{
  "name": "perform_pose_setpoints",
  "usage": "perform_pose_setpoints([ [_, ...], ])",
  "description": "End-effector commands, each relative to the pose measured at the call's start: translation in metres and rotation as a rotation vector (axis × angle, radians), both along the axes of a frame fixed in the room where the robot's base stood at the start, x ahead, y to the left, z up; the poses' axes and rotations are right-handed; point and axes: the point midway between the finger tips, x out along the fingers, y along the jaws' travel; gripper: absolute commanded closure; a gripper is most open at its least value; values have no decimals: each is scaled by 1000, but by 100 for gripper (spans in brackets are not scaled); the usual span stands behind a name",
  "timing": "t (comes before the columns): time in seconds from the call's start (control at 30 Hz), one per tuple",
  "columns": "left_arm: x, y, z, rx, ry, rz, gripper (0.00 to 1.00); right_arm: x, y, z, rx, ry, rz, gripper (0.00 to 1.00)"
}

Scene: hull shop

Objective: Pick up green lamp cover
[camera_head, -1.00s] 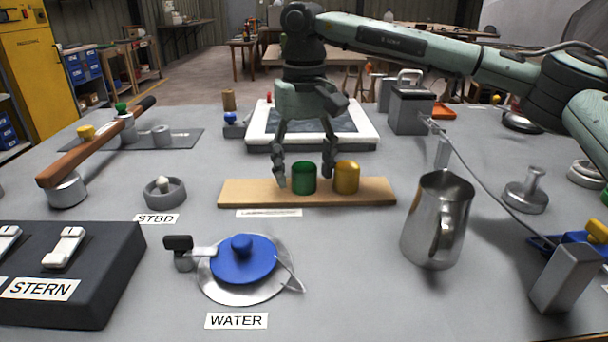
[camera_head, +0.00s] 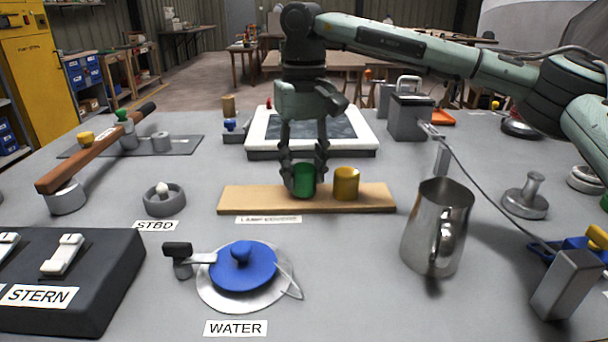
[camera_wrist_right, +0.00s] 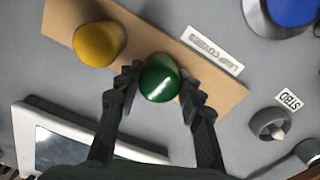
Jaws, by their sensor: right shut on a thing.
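The green lamp cover (camera_head: 304,181) stands upright at the middle of a wooden board; it also shows in the right wrist view (camera_wrist_right: 159,79). My right gripper (camera_head: 304,176) comes down from above and is shut on the green cover, one finger on each side. In the wrist view its fingertips (camera_wrist_right: 158,88) flank the cover. I cannot tell whether the cover touches the board or is slightly off it. A yellow lamp cover (camera_head: 346,183) stands just right of it, apart from the gripper. My left gripper is not in view.
The wooden board (camera_head: 245,196) carries a label on its front. A metal pitcher (camera_head: 437,230) stands front right, a blue-lidded disc (camera_head: 242,268) front centre. A framed panel (camera_head: 262,137) lies behind the gripper. A cable crosses the table at right.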

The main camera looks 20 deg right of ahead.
Motion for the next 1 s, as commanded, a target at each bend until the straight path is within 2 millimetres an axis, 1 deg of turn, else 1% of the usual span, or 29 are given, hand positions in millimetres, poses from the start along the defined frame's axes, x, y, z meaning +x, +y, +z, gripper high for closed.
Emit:
perform_pose_setpoints([
  [0.2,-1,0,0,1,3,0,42,0,1,34,2,-3,1,82],
  [0.27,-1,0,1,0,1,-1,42,11,9,40,1,0,2,82],
  [0.37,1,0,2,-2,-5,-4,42,32,23,55,1,-1,1,82],
  [0.43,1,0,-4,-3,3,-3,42,46,32,66,1,0,1,82],
  [0.5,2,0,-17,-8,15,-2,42,58,39,75,1,-1,-1,82],
  [0.6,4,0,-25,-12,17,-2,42,73,48,85,1,0,0,82],
  [0.8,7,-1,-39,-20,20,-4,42,91,59,97,-1,0,0,82],
  [1.0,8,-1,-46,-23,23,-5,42,98,62,101,-1,0,1,82],
])
